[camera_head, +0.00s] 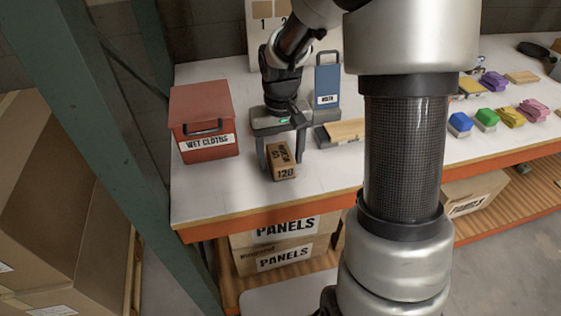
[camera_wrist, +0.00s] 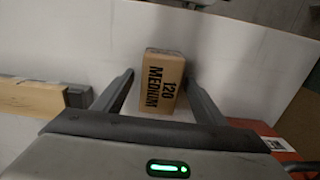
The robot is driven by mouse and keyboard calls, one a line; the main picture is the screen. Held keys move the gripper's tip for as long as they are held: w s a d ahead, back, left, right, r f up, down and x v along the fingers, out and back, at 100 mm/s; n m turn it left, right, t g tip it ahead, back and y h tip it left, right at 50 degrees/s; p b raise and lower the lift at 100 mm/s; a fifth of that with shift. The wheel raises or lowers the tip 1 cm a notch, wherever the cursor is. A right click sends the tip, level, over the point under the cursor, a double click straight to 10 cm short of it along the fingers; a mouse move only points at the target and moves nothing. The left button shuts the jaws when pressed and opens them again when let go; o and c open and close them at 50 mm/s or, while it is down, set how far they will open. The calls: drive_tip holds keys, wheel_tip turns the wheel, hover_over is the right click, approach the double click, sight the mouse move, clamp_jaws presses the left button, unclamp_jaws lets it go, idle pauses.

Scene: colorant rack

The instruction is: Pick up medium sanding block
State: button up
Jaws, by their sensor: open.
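The medium sanding block (camera_head: 283,163) is a small brown block with black "120" print. It stands on the white shelf top near the front edge, in front of my arm. In the wrist view the block (camera_wrist: 163,80) reads "120 MEDIUM" and shows between the fingers, toward their tips. My gripper (camera_head: 277,165) is open and points down, with a finger on each side of the block. In the wrist view my gripper (camera_wrist: 160,85) shows a gap on both sides of it, so it is not clamped.
A red "WET CLOTHS" box (camera_head: 203,125) stands to the left. A blue "MESH" holder (camera_head: 327,80) and a wooden board (camera_head: 345,131) are behind and to the right. Colored blocks (camera_head: 487,119) sit farther right. The shelf's orange edge (camera_head: 290,206) is close in front.

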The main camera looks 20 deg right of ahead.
sight(280, 153)
drive_tip(key=shift+f, duration=0.25)
drive_tip(key=c, duration=1.1)
wheel_tip(280, 153, up, 10)
drive_tip(key=shift+r+p, duration=0.1)
drive_tip(key=shift+p, duration=0.7)
drive_tip(key=shift+c, duration=0.2)
